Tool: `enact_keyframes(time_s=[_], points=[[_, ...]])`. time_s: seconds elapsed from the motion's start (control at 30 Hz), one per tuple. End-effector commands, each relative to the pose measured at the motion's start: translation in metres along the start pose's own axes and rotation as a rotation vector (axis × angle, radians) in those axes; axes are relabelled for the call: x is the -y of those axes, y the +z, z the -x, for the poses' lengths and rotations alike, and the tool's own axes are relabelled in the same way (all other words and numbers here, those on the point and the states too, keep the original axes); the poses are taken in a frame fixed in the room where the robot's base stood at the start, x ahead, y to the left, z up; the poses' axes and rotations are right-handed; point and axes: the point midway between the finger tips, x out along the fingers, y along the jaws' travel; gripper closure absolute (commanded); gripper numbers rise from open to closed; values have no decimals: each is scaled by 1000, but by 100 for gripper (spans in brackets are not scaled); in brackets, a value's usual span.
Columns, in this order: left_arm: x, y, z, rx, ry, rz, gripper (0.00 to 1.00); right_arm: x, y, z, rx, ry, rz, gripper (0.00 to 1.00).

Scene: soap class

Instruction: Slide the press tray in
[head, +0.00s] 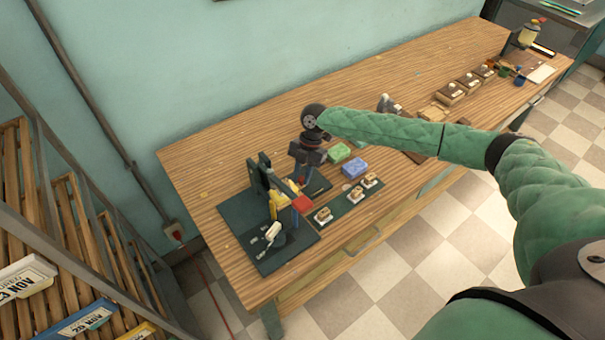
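The soap press stands on a dark green base plate (265,257) at the left end of the wooden table. It has a dark upright frame (262,178), yellow and blue parts, and a red handle end (302,204). A small white piece (272,232) shows low at the press's front left; I cannot tell whether it belongs to the press tray. My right gripper (304,176) points down just behind and right of the press, near the red handle. Its fingers are small and dark, so their opening and any contact are unclear. My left gripper is out of view.
Green (339,152) and blue (354,168) soap blocks lie right of the press. A dark strip (341,211) with several small pieces lies at the front edge. Boxes (450,92) stand farther right. Bare wood (235,150) lies behind the press. A slatted rack stands at left.

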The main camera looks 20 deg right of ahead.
Motion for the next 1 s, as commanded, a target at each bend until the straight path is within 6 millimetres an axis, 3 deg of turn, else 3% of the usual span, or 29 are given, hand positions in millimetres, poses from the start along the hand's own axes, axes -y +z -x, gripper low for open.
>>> enact_keyframes(time_s=[0.23,0.5,0.77,0.8,0.9,1.0], points=[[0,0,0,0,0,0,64,-1,-2,-1,0,0,1,100],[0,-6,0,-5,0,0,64,-15,-33,-14,-2,1,2,100],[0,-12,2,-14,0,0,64,-16,-36,-15,-2,1,2,100],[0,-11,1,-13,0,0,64,-16,-36,-15,-2,1,2,75],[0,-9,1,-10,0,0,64,-16,-36,-15,-2,1,2,56],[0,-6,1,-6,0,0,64,-16,-35,-14,-1,1,1,56]])
